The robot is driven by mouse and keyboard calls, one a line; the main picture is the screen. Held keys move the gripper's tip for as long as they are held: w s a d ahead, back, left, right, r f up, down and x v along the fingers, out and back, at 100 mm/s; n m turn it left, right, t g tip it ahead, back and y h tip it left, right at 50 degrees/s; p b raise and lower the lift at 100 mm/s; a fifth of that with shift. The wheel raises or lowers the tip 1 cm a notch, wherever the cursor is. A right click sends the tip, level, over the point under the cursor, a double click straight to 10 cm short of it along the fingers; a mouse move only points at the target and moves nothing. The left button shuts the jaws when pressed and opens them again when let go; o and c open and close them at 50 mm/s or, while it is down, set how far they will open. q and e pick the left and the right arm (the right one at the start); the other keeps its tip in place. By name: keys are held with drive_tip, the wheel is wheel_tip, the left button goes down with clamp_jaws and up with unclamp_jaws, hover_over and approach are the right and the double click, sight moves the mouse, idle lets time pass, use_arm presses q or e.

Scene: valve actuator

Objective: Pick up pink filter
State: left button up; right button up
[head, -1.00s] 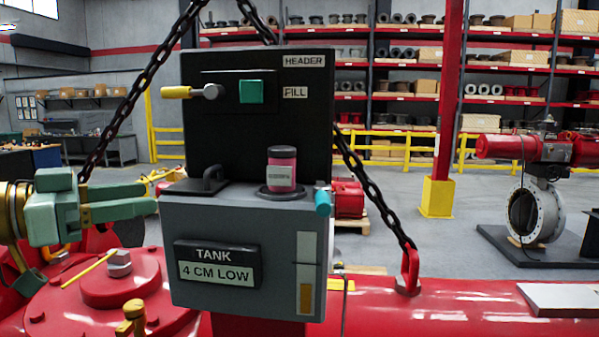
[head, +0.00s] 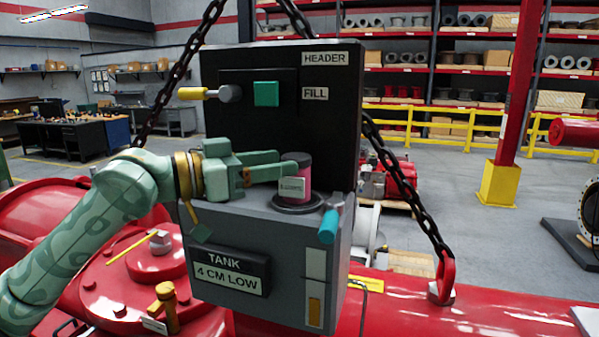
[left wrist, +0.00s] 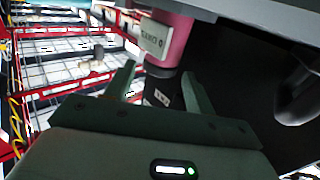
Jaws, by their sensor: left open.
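The pink filter (head: 307,180), a small pink jar with a dark lid and a white label, stands upright on a dark round seat (head: 299,205) on the grey control box's ledge. My left gripper (head: 288,166) is open at the filter, its fingers pointing right and partly covering the filter in the head view. My right gripper is not in view.
The box's black back panel (head: 340,130) rises behind the filter, with a yellow-handled lever (head: 205,93) and a teal button (head: 266,94). A teal cylindrical knob (head: 328,226) projects at the ledge's right front. Black chains (head: 404,185) slope past both sides.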

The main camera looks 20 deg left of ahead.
sight(296, 155)
use_arm(q)
drive_tip(key=p+x, duration=0.2)
drive_tip(key=x, duration=0.2)
drive_tip(key=shift+w+d+f, duration=0.1)
drive_tip(key=shift+w+d, duration=0.05)
drive_tip(key=shift+w, duration=0.05)
drive_tip(key=shift+w+d, duration=0.2)
drive_tip(key=shift+s+f, duration=0.1)
drive_tip(key=shift+s, duration=0.05)
drive_tip(key=shift+a, duration=0.2)
drive_tip(key=c, duration=0.8)
